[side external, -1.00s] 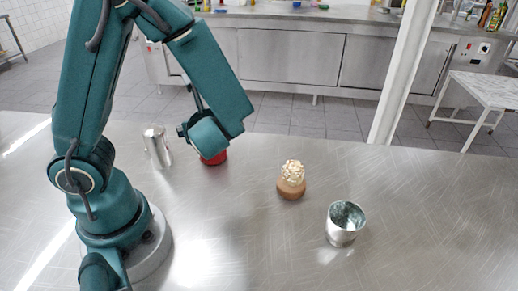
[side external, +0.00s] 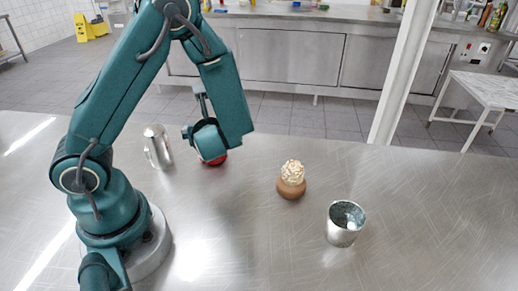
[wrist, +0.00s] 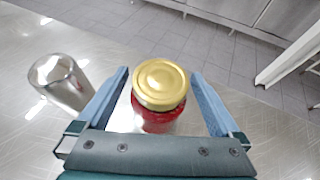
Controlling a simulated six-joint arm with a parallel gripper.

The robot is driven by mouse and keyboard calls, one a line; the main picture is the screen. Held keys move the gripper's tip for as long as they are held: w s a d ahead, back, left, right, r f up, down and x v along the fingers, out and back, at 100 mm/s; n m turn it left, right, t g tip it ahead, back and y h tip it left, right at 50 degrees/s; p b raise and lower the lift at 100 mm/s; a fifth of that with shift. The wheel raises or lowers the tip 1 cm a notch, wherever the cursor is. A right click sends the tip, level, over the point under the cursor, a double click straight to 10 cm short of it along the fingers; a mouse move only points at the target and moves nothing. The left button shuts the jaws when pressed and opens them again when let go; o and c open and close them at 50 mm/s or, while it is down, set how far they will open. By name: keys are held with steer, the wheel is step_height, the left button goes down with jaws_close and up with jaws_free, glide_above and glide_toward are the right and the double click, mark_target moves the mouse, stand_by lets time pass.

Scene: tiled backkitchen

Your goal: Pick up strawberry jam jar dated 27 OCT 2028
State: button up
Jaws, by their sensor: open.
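A jar with a gold lid and red contents (wrist: 160,88) stands upright on the metal table. In the side external view only a red part of the jar (side external: 219,160) shows below my wrist. My gripper (wrist: 160,74) is open, with one blue finger on each side of the jar. A gap shows between the jar and each finger, and nothing is held. In the side external view the fingers are hidden behind my wrist. No date or label can be read on the jar.
A shiny metal cylinder (wrist: 61,82) stands left of the jar, close to my left finger, and also shows in the side view (side external: 157,147). A brown pot with a pale lumpy top (side external: 291,182) and an open metal cup (side external: 343,224) stand to the right. The front table area is clear.

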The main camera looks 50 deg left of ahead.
jaws_close()
steer(key=shift+r, duration=0.2)
